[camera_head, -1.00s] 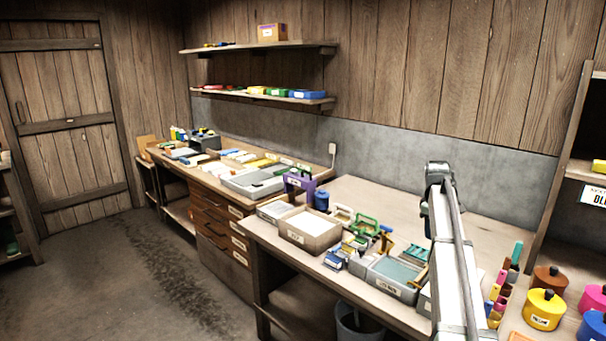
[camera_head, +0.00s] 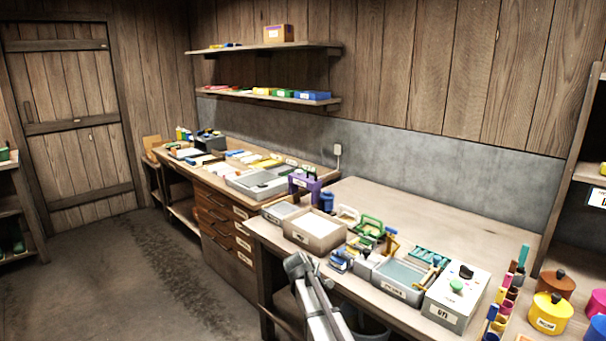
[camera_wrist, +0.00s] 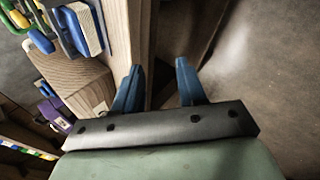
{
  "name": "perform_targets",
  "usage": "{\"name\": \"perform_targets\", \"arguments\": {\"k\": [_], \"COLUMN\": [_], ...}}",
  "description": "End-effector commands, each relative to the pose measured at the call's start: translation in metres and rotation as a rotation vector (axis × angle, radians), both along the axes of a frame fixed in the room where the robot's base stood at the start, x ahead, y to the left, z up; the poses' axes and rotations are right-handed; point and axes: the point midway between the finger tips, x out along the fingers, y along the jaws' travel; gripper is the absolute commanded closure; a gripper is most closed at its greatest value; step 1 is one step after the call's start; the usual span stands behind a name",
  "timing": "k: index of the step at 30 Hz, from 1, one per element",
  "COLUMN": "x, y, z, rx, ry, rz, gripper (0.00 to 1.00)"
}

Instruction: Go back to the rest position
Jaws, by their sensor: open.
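My gripper (camera_wrist: 156,88) shows in the wrist view with its two blue fingers apart and nothing between them. Beyond the fingers are the edge of the wooden bench and the grey floor. In the head view my arm comes up from the bottom, in front of the near bench's (camera_head: 440,200) front edge. The fingers cannot be made out in that view.
The near bench carries an open box (camera_head: 315,232), a grey tray (camera_head: 400,289), a white box with a green button (camera_head: 456,300) and coloured pots (camera_head: 549,314). A dark bin (camera_head: 368,326) stands below. The floor (camera_head: 110,270) at left is clear.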

Motion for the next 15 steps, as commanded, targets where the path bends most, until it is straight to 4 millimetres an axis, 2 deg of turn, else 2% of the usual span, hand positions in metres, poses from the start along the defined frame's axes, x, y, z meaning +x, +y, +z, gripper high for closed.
{"name": "perform_targets", "arguments": {"k": [1, 6, 11, 15], "x": [-0.016, -0.060, -0.108, -0.154], "y": [0.001, -0.019, -0.045, -0.065], "z": [-0.023, -0.093, -0.154, -0.202], "rx": [0.007, 0.061, 0.112, 0.152], "ry": [0.017, 0.100, 0.192, 0.271], "rz": [-0.004, -0.092, -0.199, -0.298], "gripper": [0.60, 0.60, 0.60, 0.60]}}
